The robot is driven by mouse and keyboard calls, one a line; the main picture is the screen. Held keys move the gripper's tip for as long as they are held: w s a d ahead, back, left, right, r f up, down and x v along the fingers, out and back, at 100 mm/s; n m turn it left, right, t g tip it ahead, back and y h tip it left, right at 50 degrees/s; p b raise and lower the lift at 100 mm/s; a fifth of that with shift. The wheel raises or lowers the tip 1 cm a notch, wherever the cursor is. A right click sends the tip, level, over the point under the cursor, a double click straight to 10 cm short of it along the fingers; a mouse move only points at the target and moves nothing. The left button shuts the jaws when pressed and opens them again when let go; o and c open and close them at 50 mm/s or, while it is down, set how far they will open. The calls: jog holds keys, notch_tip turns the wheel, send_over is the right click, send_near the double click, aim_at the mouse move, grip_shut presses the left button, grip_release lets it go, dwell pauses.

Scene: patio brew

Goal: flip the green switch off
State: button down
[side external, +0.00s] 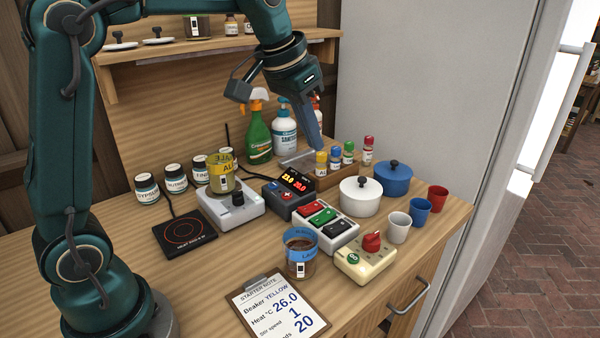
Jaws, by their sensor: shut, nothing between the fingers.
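A white switch box (349,237) with red, green and black rockers sits on the wooden counter in the side external view. The green switch (323,216) is the middle rocker, between the red switch (309,208) and the black switch (336,226). I cannot tell from its tilt whether it is on or off. My gripper (317,145) is shut and empty. It points down in the air, above and behind the switch box in the picture, apart from it, near the small capped vials.
A black display unit (286,199) stands left of the switch box, and a white lidded pot (360,198) right of it. A blue-banded beaker (301,262) and a beige box with a red knob (352,265) stand in front. A clipboard (262,284) lies at the front edge.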

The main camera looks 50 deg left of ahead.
aim_at(329, 212)
jog(key=shift+w+a+f+g, duration=0.2)
jog(key=shift+w+f, duration=0.05)
jog(key=shift+f, duration=0.4)
jog(key=shift+w+a+f+g, duration=0.2)
jog(key=shift+w+f, duration=0.05)
jog(key=shift+f, duration=0.35)
jog(key=shift+f, duration=0.1)
jog(key=x, duration=1.3)
jog(key=shift+s+f, duration=0.25)
jog(key=shift+f, duration=0.2)
jog(key=shift+f, duration=0.1)
jog(key=shift+w+f, duration=0.15)
jog(key=shift+f, duration=0.1)
jog(key=shift+r, duration=0.1)
jog(key=shift+s, duration=0.8)
